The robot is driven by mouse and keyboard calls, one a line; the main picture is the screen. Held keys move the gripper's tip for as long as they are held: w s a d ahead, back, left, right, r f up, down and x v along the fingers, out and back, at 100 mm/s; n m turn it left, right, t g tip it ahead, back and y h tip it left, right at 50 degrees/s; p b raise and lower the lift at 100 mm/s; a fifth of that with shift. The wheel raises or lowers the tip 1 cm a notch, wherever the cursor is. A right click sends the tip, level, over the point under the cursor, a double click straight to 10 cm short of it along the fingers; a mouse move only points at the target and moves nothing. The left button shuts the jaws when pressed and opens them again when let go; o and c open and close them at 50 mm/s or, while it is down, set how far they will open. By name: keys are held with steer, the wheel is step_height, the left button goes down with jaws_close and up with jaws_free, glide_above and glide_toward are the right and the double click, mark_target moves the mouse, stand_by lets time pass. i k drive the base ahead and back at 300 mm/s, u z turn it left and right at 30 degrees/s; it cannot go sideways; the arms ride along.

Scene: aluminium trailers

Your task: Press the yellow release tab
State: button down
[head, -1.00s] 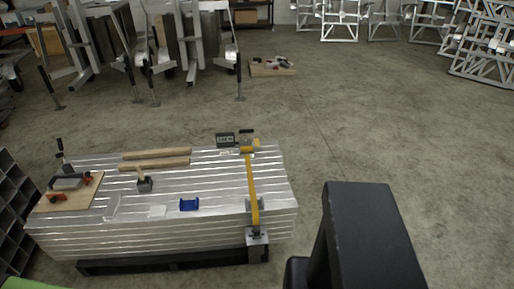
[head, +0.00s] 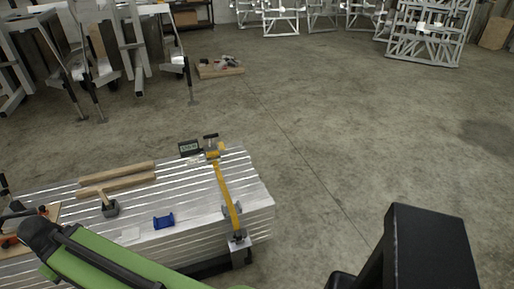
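A yellow strap (head: 225,190) runs across the right end of a stack of silvery aluminium planks (head: 190,200). At its far end sits a small yellow-orange part (head: 213,154) beside a black T-shaped handle (head: 210,137). This part may be the release tab, but it is too small to tell. At the near end the strap meets a grey metal fitting (head: 239,238) on the stack's front edge. My green arm link, with a black end, crosses the lower left and hides part of the stack. My gripper cannot be made out.
On the stack lie two wooden bars (head: 117,172), a mallet (head: 110,206), a blue clamp-like piece (head: 163,221) and a small display box (head: 189,148). A wooden board (head: 219,71) with items lies on the floor behind.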

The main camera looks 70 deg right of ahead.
mark_target(222, 146)
steer(key=z, duration=0.9)
steer(key=i, duration=1)
steer(key=u, duration=0.05)
